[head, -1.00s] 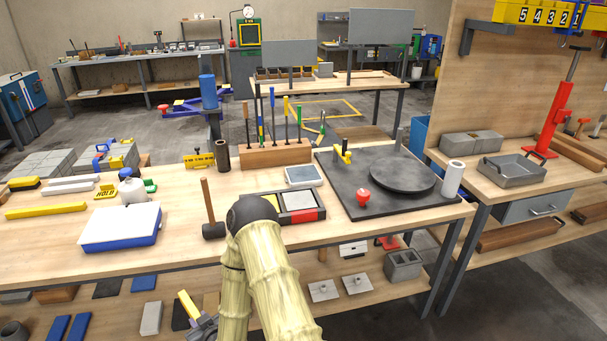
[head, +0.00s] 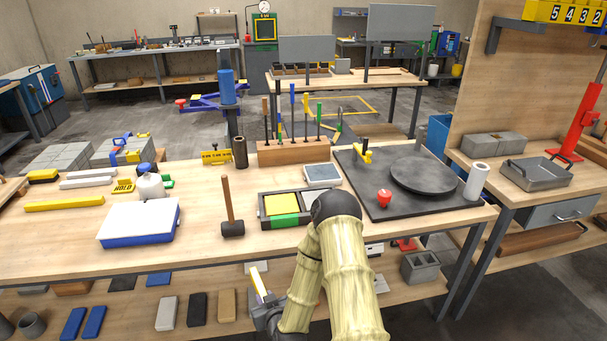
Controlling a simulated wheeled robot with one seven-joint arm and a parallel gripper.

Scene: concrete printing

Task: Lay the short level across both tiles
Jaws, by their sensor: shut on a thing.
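My gripper (head: 266,308) is low at the front edge of the workbench (head: 60,250), partly hidden by my arm. It is shut on a yellow bar, the short level (head: 259,284), which sticks up tilted from the jaws, apart from the bench top. A black tray (head: 264,222) on the bench holds a yellow square (head: 281,204) with a green strip (head: 286,221) and a grey square (head: 318,208). My arm hides its right part. I cannot tell whether these squares are the tiles.
A mallet (head: 227,192) stands left of the tray, with a blue-and-white case (head: 140,221) further left. A dark board with a round plate (head: 425,178) lies to the right. A tool rack (head: 293,150) stands behind. Bare bench lies between case and mallet.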

